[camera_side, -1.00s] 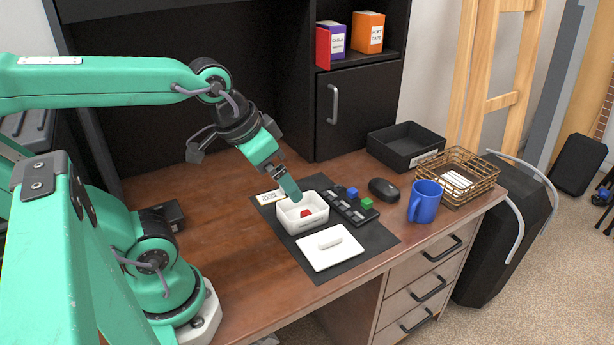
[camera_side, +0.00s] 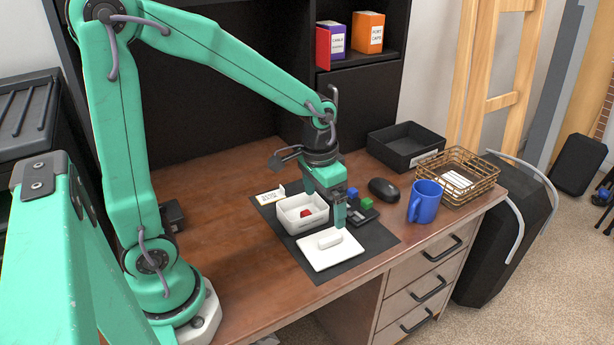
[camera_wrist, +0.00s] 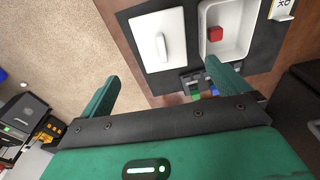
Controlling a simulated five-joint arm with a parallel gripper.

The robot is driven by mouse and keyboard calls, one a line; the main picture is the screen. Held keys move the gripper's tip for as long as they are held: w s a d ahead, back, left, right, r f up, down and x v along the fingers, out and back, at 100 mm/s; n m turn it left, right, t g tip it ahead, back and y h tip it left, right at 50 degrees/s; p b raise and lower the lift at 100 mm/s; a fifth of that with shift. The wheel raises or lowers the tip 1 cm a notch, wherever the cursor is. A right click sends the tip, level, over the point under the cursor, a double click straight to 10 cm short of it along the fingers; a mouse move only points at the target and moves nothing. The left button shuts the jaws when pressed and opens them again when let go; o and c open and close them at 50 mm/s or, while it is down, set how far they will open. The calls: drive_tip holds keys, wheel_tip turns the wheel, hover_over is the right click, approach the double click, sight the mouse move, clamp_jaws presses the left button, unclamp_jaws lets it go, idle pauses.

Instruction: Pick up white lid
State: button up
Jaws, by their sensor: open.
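The white lid (camera_side: 318,258), a flat square plate with a raised bar handle, lies on the dark mat in the side view. It also shows in the wrist view (camera_wrist: 148,24), flat and beyond my fingertips. My gripper (camera_side: 325,206) points down above the mat, near the lid's back edge, with its fingers apart and nothing between them. In the wrist view my gripper (camera_wrist: 161,84) has its two fingers spread wide. I cannot tell its exact height above the lid.
A white open box (camera_side: 284,222) holding a red cube (camera_side: 306,213) sits behind the lid. Green (camera_side: 367,203) and blue (camera_side: 352,192) blocks sit on a dark tray, partly hidden by my gripper.

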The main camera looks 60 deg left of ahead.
drive_tip(key=g, duration=0.1)
hover_over(330, 238)
drive_tip(key=f, duration=0.5)
drive_tip(key=shift+s, duration=0.2)
drive_tip(key=shift+f, duration=0.15)
drive_tip(key=shift+f, duration=1.15)
drive_tip(key=shift+f, duration=0.1)
drive_tip(key=shift+w+f, duration=0.15)
drive_tip(key=shift+f, duration=1.1)
drive_tip(key=shift+w+f, duration=0.1)
drive_tip(key=shift+f, duration=1.15)
drive_tip(key=c, duration=0.8)
drive_tip(key=shift+c, duration=0.2)
